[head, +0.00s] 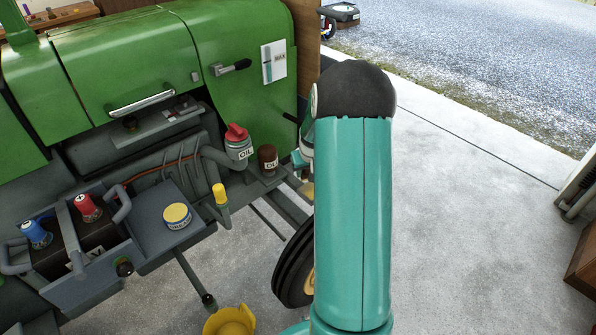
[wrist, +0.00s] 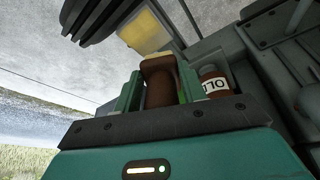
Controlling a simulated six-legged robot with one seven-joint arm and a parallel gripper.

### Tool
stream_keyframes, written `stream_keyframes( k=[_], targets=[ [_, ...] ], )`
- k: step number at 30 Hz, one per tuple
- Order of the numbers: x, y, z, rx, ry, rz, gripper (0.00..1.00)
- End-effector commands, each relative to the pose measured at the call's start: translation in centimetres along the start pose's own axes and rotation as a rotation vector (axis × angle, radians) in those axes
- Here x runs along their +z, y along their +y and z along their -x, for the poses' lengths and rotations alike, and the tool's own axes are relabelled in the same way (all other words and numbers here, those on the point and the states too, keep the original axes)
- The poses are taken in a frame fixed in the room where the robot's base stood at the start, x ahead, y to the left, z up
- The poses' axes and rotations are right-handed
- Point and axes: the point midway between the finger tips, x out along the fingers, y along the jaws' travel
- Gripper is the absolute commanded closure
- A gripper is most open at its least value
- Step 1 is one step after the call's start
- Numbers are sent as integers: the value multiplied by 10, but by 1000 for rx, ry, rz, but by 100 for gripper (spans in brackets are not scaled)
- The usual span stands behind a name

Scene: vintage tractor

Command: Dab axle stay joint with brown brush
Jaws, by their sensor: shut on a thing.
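My gripper (wrist: 158,92) is shut on the brown brush (wrist: 160,78), whose brown handle stands between the two teal fingers. A yellowish block (wrist: 145,32) beyond the handle looks like its bristle end, though I cannot be sure. In the head view my gripper (head: 304,158) is mostly hidden behind my teal arm, beside the brown oil can. A tan patch (head: 307,190) shows just below it. A dark rod with a rounded end (head: 208,299) slants down under the tractor; it may be the axle stay joint, but I cannot tell. No contact between brush and joint is visible.
The green tractor (head: 130,60) fills the left. A grease tin (head: 177,216) and yellow-capped tube (head: 221,194) sit nearby. A black front tyre (head: 291,265) is below. Concrete (head: 460,200) is clear on the right.

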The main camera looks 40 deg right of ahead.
Motion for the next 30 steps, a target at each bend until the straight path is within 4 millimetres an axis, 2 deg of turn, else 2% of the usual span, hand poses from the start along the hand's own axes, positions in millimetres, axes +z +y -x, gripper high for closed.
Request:
stream_keyframes(
  k=[13,24,30],
  targets=[
    [2,3,-3,1,-1,-5,100],
    [11,0,-31,0,-1,-2,100],
    [13,0,-38,0,0,-2,100]
  ],
)
